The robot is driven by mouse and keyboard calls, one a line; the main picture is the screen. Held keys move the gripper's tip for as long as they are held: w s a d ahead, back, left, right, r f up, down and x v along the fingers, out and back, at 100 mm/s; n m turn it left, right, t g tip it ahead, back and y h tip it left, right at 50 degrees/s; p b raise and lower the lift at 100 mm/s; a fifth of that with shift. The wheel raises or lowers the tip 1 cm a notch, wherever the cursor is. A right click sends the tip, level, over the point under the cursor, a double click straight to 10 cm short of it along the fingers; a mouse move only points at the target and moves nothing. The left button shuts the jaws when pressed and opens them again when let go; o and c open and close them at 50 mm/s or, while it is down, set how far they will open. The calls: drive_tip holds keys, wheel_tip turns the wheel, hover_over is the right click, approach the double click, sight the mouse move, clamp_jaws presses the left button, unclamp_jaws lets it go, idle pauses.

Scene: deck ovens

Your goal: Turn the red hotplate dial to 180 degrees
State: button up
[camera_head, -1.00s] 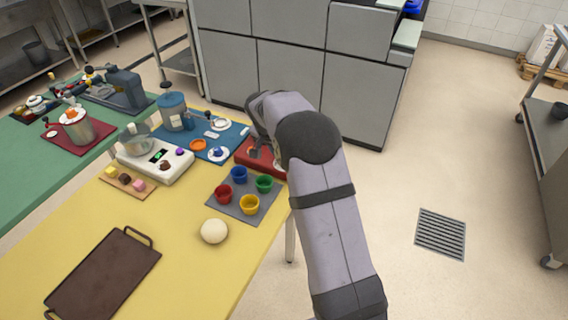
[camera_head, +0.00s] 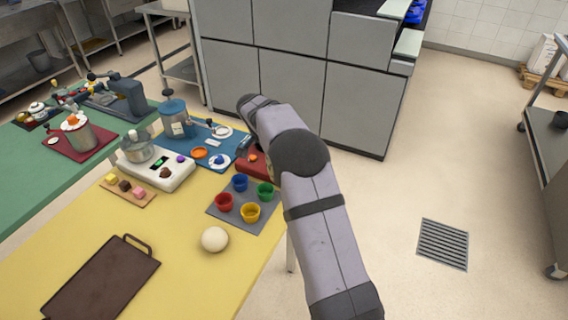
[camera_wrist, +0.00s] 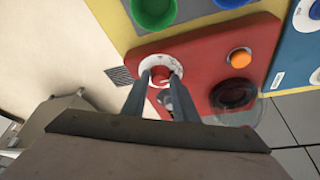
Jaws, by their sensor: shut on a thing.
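The red hotplate (camera_wrist: 205,45) lies below my gripper in the wrist view. It carries a white dial ring with a red dial (camera_wrist: 160,76) at its centre. My gripper (camera_wrist: 161,78) has its two grey fingers on either side of the red dial and is shut on it. The dial's pointer and degree marks are too small to read. In the head view the red hotplate (camera_head: 252,162) shows at the table's far right edge, partly covered by my arm, and the gripper's fingers are hidden there.
On the hotplate are an orange knob (camera_wrist: 240,58) and a dark round plate (camera_wrist: 235,95) with something clear around it. Coloured cups stand on a grey mat (camera_head: 225,212) nearby. A blue mat (camera_head: 180,144) with utensils lies to the left.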

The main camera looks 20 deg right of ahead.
drive_tip(key=o, duration=1)
drive_tip(key=b+v, duration=0.1)
drive_tip(key=v, duration=0.5)
drive_tip(key=shift+a+r, duration=0.15)
drive_tip(key=shift+r, duration=0.1)
drive_tip(key=shift+s+a+r, duration=0.1)
drive_tip(key=shift+r, duration=0.25)
